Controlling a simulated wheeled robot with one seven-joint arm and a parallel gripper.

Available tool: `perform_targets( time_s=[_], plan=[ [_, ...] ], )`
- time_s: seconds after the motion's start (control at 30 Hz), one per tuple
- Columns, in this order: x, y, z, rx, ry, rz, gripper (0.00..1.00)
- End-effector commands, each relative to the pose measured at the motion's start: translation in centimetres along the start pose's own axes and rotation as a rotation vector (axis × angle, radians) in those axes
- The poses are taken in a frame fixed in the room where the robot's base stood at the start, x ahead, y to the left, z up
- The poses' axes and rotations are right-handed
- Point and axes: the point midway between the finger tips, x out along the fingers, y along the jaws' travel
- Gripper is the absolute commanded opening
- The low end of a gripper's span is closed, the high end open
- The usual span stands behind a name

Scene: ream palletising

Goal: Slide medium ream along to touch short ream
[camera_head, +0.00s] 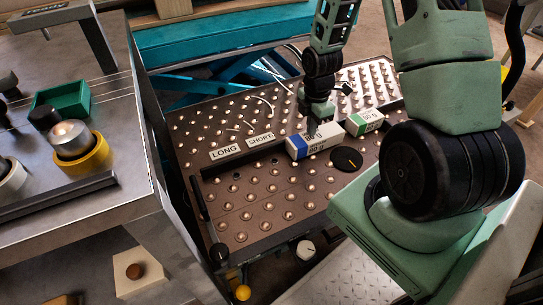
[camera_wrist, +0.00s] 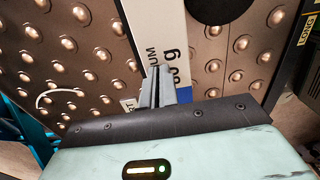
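The medium ream (camera_head: 315,142), white with a blue end band, lies on the ball-studded table. The wrist view shows it (camera_wrist: 158,25) with part of its printed name. The short ream (camera_head: 364,122), white with a green band, lies just beyond its right end; I cannot tell whether they touch. My gripper (camera_head: 313,127) points down at the medium ream near its blue end. In the wrist view my gripper's fingers (camera_wrist: 158,85) are together, with nothing seen between them, in front of the ream. Whether the fingertips touch the ream is hidden.
The ball table (camera_head: 262,207) has a black rail and signs reading LONG (camera_head: 225,152) and SHORT (camera_head: 261,140) left of the reams. A black disc (camera_head: 346,159) lies just in front of the medium ream.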

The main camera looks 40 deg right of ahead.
Motion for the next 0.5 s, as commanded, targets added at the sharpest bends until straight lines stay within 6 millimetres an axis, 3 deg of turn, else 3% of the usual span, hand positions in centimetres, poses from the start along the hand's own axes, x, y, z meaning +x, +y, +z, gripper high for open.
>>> perform_targets(
  time_s=[0.5],
  plan=[
    [0.1, 0.3, 2.6, 0.002, 0.0, 0.004, 0.0]
  ],
)
